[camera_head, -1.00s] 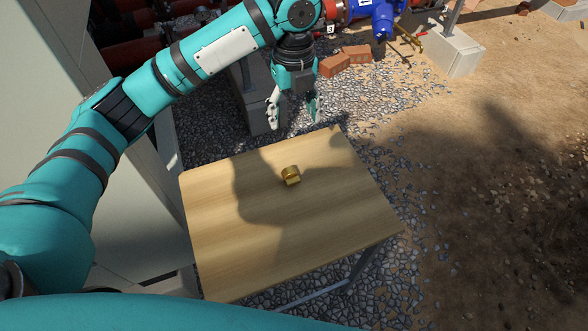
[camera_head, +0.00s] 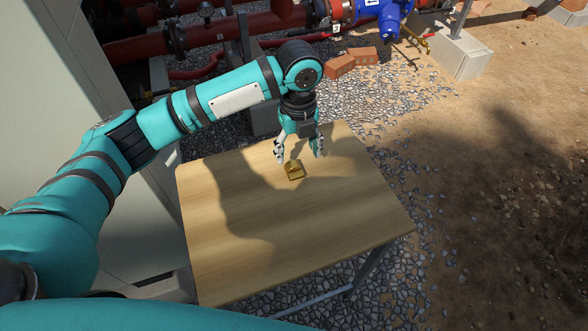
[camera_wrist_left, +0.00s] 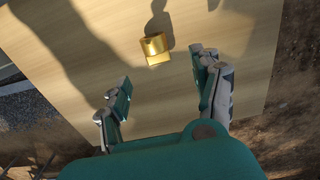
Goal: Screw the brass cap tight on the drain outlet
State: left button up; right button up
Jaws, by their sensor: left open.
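The brass cap (camera_head: 295,170) lies on the wooden table (camera_head: 240,245), near its far edge. It also shows in the left wrist view (camera_wrist_left: 155,47), ahead of the fingers and apart from them. My left gripper (camera_head: 299,155) is open and empty, its fingers pointing down just above and behind the cap. In the left wrist view the two fingers (camera_wrist_left: 162,78) stand wide apart with bare table between them. I cannot make out the drain outlet for sure among the pipework. My right gripper is not in view.
Red pipes (camera_head: 235,32) and a blue valve body (camera_head: 378,18) stand behind the table on gravel. Bricks (camera_head: 352,63) and a concrete block (camera_head: 458,52) lie on the ground there. A pale cabinet wall (camera_head: 40,110) is at the left. The rest of the tabletop is clear.

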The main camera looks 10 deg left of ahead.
aim_at(295, 171)
pick_arm(q)
notch_tip(295, 171, down, 3)
jog(key=shift+a+f+p, duration=0.15)
jog(key=shift+f, duration=1.2)
jog(key=shift+a+f+p, duration=0.1)
jog(key=shift+f+p, duration=0.05)
jog(key=shift+f, duration=1.2)
jog(key=c, duration=1.3)
jog(key=shift+r, duration=0.15)
jog(key=shift+r, duration=0.55)
notch_tip(295, 171, up, 2)
jog(key=shift+r, duration=0.25)
jog(key=s+d, duration=0.3)
jog(key=d, duration=0.1)
jog(key=s+d+b, duration=0.1)
jog(key=s+d, duration=0.3)
jog(key=s+d+r+b, duration=0.1)
jog(key=s+d, duration=0.2)
jog(key=d, duration=0.1)
jog(key=shift+s+r, duration=0.1)
jog(key=shift+s, duration=0.15)
